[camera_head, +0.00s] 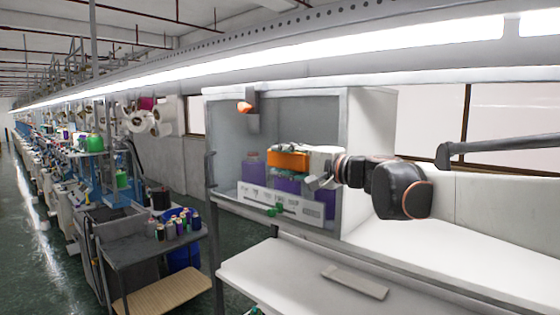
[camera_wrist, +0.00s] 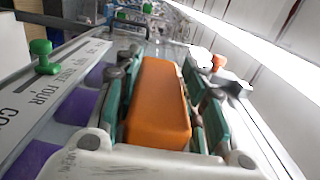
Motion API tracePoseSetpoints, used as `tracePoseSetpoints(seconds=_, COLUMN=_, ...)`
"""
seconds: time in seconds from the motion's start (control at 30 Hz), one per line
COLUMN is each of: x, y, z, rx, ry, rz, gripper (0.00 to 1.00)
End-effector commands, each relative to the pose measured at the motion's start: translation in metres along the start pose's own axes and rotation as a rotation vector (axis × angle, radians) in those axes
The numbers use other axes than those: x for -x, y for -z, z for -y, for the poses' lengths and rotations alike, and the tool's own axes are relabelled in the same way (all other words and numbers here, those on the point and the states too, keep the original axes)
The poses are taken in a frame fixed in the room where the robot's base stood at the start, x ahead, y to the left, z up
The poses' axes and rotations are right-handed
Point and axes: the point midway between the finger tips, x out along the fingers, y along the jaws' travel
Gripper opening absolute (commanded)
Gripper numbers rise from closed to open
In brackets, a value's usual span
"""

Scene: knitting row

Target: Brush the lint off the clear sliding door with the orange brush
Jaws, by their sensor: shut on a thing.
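The orange brush (camera_head: 288,158) is held level in front of the grey machine housing. In the wrist view the brush (camera_wrist: 158,105) lies lengthwise between the green finger pads. My gripper (camera_head: 312,165) is shut on it; the fingers (camera_wrist: 163,72) press both sides. The clear sliding door (camera_head: 232,135) appears as the glassy front of the housing, with purple parts visible through it. The brush is in front of this pane; I cannot tell whether it touches. The brush's far side is hidden, and no lint can be made out.
A white worktable (camera_head: 290,270) is in front, and a cart with thread spools (camera_head: 175,225) stands at left.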

Motion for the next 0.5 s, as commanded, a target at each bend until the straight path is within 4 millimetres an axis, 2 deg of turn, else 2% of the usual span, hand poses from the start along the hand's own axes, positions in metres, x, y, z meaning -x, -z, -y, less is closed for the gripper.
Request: tracePoseSetpoints(seconds=0.5, x=0.028, y=0.000, z=0.000, rx=0.000, ry=0.000, rz=-0.004, gripper=0.12)
